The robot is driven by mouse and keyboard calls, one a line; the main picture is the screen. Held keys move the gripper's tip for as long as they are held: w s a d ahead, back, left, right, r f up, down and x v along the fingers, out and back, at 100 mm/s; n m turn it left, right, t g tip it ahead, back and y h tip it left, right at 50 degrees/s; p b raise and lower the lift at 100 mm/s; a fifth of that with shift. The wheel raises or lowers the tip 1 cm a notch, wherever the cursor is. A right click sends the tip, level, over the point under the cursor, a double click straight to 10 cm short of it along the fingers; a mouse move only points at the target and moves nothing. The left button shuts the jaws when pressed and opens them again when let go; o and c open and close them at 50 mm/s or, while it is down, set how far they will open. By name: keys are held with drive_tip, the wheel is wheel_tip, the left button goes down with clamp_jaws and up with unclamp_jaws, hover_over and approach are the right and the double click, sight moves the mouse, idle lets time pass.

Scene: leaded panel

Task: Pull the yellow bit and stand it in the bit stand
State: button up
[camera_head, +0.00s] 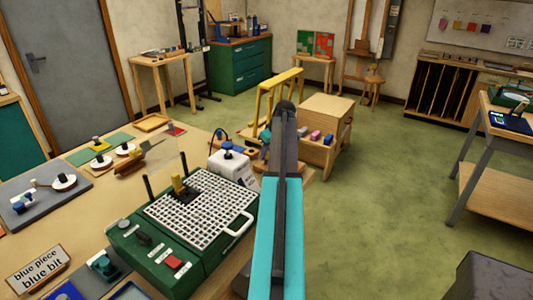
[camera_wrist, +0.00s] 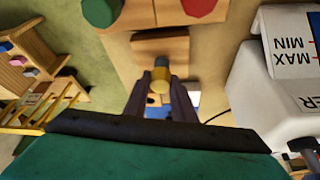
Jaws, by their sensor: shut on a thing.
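In the wrist view my gripper (camera_wrist: 160,76) has its dark fingers closed on a small yellow piece with a grey end, which looks like the yellow bit (camera_wrist: 158,86). A wooden block (camera_wrist: 160,45) lies just beyond the fingertips; I cannot tell if the bit touches it or whether this block is the bit stand. In the head view my teal and dark arm hides the gripper and what it holds.
A white water container (camera_head: 233,165) stands close beside my arm; its MIN and MAX marks (camera_wrist: 290,45) show in the wrist view. A sign (camera_head: 38,268) reads "blue piece blue bit".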

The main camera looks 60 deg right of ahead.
drive_tip(key=shift+f, duration=0.1)
drive_tip(key=o, duration=1.1)
drive_tip(key=shift+b+v, duration=1.7)
drive_tip(key=shift+v, duration=5.2)
drive_tip(key=shift+s, duration=0.1)
